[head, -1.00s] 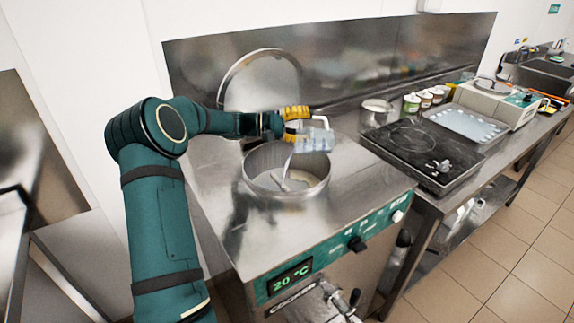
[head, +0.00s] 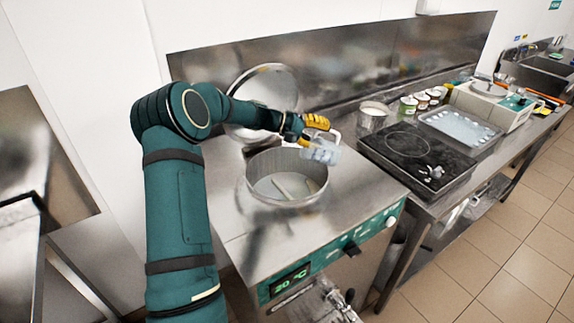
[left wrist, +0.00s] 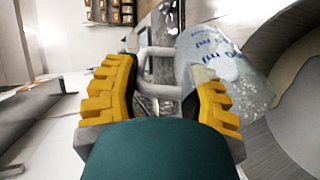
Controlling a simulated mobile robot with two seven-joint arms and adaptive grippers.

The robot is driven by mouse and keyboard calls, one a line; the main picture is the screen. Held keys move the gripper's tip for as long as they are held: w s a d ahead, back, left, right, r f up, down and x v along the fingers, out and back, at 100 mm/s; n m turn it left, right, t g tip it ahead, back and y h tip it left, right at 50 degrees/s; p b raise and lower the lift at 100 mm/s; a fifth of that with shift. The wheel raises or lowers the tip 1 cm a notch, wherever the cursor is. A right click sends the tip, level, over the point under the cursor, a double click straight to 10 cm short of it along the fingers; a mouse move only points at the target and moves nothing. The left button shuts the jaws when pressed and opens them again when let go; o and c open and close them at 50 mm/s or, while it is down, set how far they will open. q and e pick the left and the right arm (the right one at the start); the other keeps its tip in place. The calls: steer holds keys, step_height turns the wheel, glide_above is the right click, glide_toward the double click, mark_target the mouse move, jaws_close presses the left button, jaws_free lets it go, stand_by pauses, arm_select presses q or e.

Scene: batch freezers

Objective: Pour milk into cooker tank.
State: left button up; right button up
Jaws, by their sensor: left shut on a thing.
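The cooker tank (head: 254,185) is a round steel pot set open in the counter, with pale liquid and a stirring bar showing inside. My left gripper (head: 312,130) has yellow fingers and is shut on the handle of a clear measuring jug (head: 322,152). The jug is above the right rear rim of the tank and looks tilted. No stream shows from it now. The left wrist view also shows the gripper (left wrist: 165,88) at the handle and the jug (left wrist: 225,75) with blue markings and droplets inside. The right gripper is not in view.
The round tank lid (head: 265,85) stands open behind the tank. To the right are a steel pot (head: 372,117), a black hob (head: 415,155), a tray (head: 458,128) and several small tubs (head: 422,100). The counter in front of the tank is clear.

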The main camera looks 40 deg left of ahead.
mark_target(336, 133)
arm_select(q)
steer(key=shift+w+d+r+p, duration=0.15)
steer(key=shift+w+r+p, duration=0.05)
steer(key=shift+p, duration=0.3)
steer(key=g+y+p, duration=0.1)
steer(key=p, duration=0.1)
steer(key=w+d+r+g+y+p, duration=0.1)
steer(key=p, duration=0.1)
steer(key=w+d+f+g+y+p, duration=0.1)
steer(key=p, duration=0.2)
steer(key=shift+f+g+y+p, duration=0.2)
steer(key=shift+g+y+p, duration=0.1)
steer(key=shift+p, duration=0.05)
steer(key=shift+w+d+g+y, duration=0.15)
steer(key=shift+d+g+y, duration=0.05)
steer(key=shift+g+y, duration=0.1)
steer(key=shift+w+d+f+g+y, duration=0.15)
steer(key=shift+w+d+g+y, duration=0.15)
steer(key=shift+d, duration=0.05)
steer(key=shift+w+d+g+y, duration=0.4)
steer(key=shift+w+d, duration=0.05)
steer(key=shift+w, duration=0.05)
steer(key=shift+w+d+f+g+y, duration=0.8)
steer(key=shift+d+f+g+y, duration=0.1)
steer(key=shift+g+y, duration=0.15)
steer(key=shift+w+d+f+g+y, duration=0.8)
steer(key=shift+f+g+y, duration=0.15)
steer(key=shift+y, duration=0.1)
